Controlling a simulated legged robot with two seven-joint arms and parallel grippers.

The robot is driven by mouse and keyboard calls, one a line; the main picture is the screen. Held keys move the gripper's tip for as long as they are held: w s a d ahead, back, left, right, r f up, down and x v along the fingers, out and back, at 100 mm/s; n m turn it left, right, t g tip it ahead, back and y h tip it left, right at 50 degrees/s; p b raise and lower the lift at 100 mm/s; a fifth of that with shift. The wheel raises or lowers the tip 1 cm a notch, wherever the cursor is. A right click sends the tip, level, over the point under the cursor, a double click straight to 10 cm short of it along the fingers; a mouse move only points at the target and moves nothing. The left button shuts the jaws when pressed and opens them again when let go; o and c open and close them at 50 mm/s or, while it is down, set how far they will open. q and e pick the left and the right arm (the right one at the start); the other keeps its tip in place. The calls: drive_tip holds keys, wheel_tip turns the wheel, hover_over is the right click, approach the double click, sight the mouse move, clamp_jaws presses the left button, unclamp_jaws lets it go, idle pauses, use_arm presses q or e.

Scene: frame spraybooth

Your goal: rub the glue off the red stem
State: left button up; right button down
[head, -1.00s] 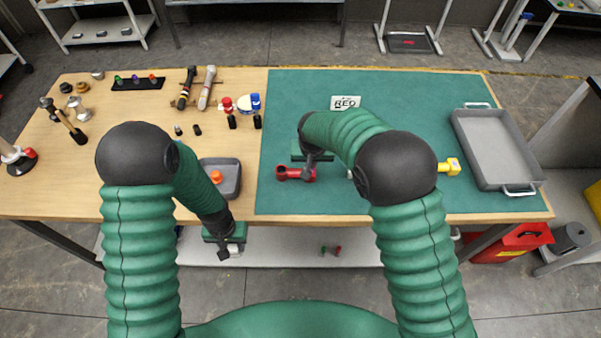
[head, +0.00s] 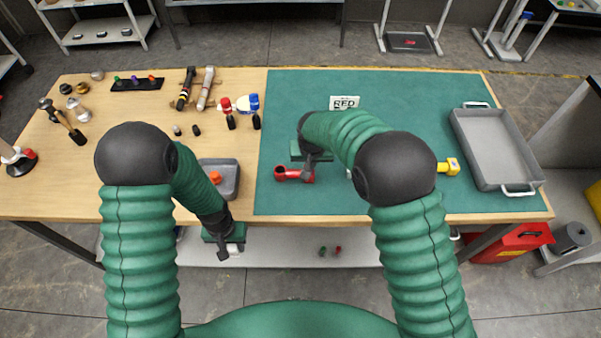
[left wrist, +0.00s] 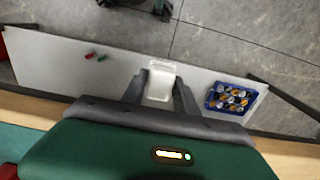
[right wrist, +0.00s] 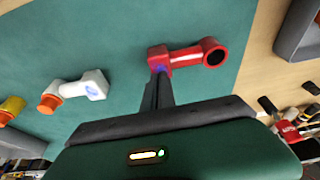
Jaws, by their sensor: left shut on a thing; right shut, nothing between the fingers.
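The red stem (head: 291,174) lies on the green mat left of its middle. In the right wrist view the red stem (right wrist: 187,58) has a round open end at right and a block end at left, with a blue-purple patch near the fingertips. My right gripper (right wrist: 158,78) is shut and empty, its tips at or just over that block end; contact is unclear. It also shows in the head view (head: 308,176). My left gripper (head: 223,252) is shut on a white pad (left wrist: 159,86), held beyond the table's front edge, above the lower shelf.
A white stem (right wrist: 88,86) with a blue patch and a yellow stem (head: 449,166) lie on the mat (head: 410,100). A grey tray (head: 498,150) is at right. A small grey bin (head: 229,188), bottles and tools are at left.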

use_arm(q)
drive_tip(key=shift+f, duration=0.25)
use_arm(e)
drive_tip(key=shift+f, duration=0.4)
